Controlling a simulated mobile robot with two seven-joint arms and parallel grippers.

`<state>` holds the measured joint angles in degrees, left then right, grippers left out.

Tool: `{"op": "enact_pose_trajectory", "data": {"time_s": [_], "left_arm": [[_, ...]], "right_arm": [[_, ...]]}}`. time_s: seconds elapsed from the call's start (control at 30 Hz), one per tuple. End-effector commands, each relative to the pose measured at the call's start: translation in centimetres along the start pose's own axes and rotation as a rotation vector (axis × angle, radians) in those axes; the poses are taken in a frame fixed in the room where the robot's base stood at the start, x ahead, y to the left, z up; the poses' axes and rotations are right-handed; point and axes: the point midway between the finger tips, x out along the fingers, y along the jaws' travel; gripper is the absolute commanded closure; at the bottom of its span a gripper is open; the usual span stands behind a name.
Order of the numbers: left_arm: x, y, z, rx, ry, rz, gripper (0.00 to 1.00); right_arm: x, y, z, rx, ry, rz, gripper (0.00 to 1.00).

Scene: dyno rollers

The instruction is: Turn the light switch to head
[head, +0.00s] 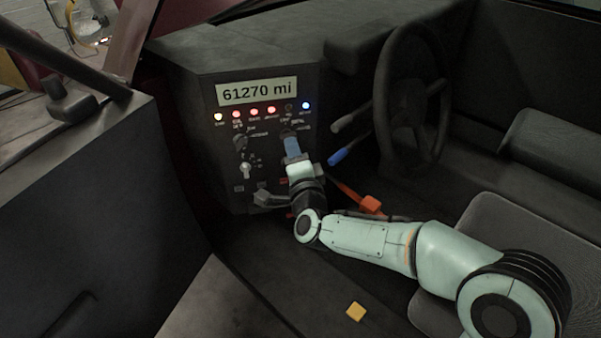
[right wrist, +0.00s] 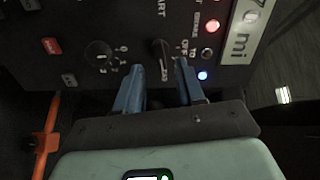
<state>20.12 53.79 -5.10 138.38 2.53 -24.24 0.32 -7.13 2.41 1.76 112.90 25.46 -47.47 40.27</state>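The black dashboard panel (head: 262,150) carries several knobs and lamps. A dark rotary knob with an elongated grip (right wrist: 161,56) has small white lettering around it, including what seems to read OFF and HEAD. In the right wrist view it sits between the tips of my right gripper (right wrist: 158,70). The two blue fingers are apart, with visible gaps beside the knob; I cannot tell whether they reach around it. In the head view my right gripper (head: 290,143) is at the panel's right side and hides most of this knob. Its exact pointer direction is unclear. My left gripper is out of view.
A second numbered knob (right wrist: 98,53) is left of the fingers in the right wrist view. A mileage display (head: 257,91) sits above a row of lit lamps. A blue-tipped lever (head: 343,156), an orange-red lever (head: 371,204) and the steering wheel (head: 382,95) are right of the gripper.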

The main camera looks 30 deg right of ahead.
Motion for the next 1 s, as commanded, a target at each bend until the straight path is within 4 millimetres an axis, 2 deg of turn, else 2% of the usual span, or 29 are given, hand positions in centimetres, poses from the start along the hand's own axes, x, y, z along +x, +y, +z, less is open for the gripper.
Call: {"op": "enact_pose_trajectory", "data": {"time_s": [0.03, 0.2, 0.4, 0.57, 1.0], "left_arm": [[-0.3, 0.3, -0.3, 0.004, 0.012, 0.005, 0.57], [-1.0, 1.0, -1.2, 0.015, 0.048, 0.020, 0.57], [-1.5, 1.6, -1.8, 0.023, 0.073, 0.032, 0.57], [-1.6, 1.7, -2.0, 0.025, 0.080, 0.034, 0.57], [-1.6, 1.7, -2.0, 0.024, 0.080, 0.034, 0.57]], "right_arm": [[-1.4, -0.1, 0.0, 0.000, -0.002, 0.001, 0.62], [-5.1, -0.2, 0.0, 0.001, -0.002, -0.001, 0.62], [-7.8, 0.0, 0.0, 0.001, -0.001, 0.001, 0.62], [-8.6, 0.0, 0.0, 0.001, 0.000, 0.001, 0.62], [-8.6, 0.0, 0.0, 0.000, 0.000, 0.001, 0.62]]}}
